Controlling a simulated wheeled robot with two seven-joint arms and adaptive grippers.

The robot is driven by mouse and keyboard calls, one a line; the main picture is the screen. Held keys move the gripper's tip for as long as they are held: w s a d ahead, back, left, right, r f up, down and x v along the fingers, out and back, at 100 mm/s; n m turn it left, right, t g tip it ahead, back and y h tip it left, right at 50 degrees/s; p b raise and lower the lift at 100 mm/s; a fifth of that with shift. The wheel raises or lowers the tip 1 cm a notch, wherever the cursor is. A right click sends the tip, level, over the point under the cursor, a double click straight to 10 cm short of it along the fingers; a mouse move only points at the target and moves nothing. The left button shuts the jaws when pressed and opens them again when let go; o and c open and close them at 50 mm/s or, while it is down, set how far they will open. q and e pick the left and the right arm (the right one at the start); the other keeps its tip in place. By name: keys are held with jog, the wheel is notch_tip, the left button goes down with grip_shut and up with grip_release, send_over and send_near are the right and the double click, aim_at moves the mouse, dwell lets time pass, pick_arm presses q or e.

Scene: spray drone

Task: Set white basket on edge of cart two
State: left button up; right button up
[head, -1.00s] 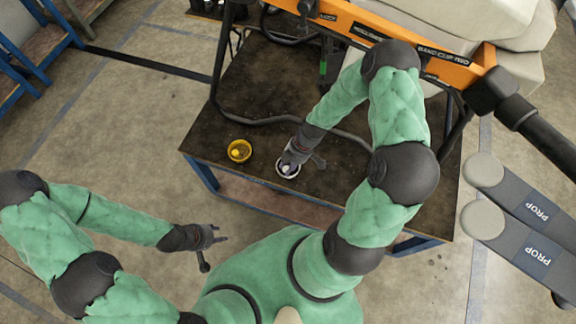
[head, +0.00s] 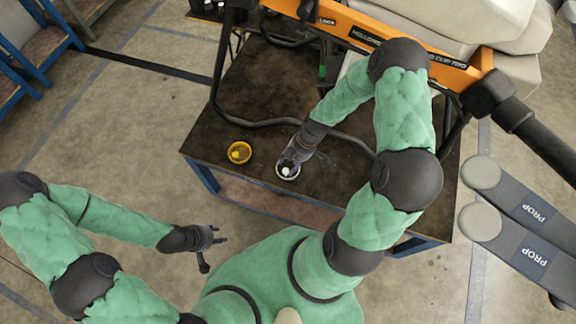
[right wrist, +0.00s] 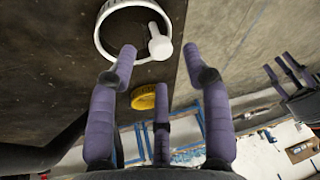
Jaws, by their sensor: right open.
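The white basket (head: 287,170) is a small round ring-walled piece on the dark top of the cart (head: 340,185), close to its front edge. In the right wrist view the white basket (right wrist: 103,35) shows as a ring with a white knobbed piece (right wrist: 160,42) at its right side. My right gripper (head: 300,160) is right over the basket in the head view. In the right wrist view its fingers (right wrist: 160,62) are spread, with the basket just beyond the tips and nothing between them. My left gripper (head: 218,238) hangs empty over the floor, left of the cart, with fingers apart.
A yellow bowl-like basket (head: 239,152) sits left of the white one; it also shows in the right wrist view (right wrist: 143,98). The drone's black leg tube and orange frame (head: 370,38) stand over the cart. Grey propeller arms (head: 515,240) reach in at right.

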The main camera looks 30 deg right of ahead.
jog(key=p+v, duration=0.1)
jog(key=v, duration=0.8)
jog(key=shift+p, duration=0.4)
